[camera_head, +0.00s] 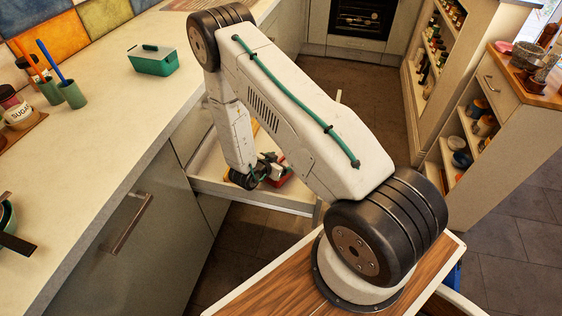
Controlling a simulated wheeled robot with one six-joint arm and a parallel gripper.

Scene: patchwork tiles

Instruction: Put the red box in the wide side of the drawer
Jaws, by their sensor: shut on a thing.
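The drawer (235,189) is pulled out from the cabinet under the counter, with its white front and side showing. My gripper (272,177) is low, over or inside the drawer, and is shut on the red box (286,178). Only a small part of the red box shows beside the fingers. My arm covers much of the drawer, so I cannot tell which side is the wide one or whether the box touches the drawer floor.
A shelf unit (470,130) stands at the right. The tiled floor (385,105) beyond the drawer is clear.

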